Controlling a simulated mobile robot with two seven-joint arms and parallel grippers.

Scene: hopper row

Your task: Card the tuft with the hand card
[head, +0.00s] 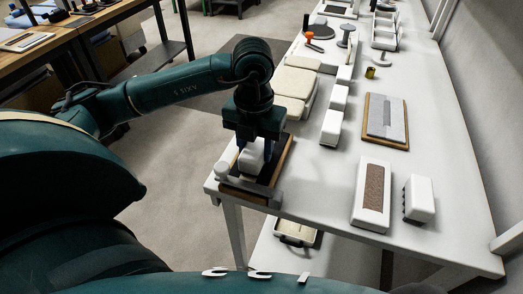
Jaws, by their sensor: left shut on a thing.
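My left gripper (256,148) points down over the near left corner of the white table. It is shut on a white block that looks like the hand card (252,160); the fingers partly cover it. The hand card is over a wood-framed board with a dark face (279,165). I cannot tell whether it touches the dark face. My right gripper is not in view.
On the white table (310,195) stand cream pads (295,83), white blocks (332,127), a grey pad on a wooden board (386,119), a brown-faced white block (373,190) and a slotted white block (419,198). A small tin (370,73) stands farther back.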

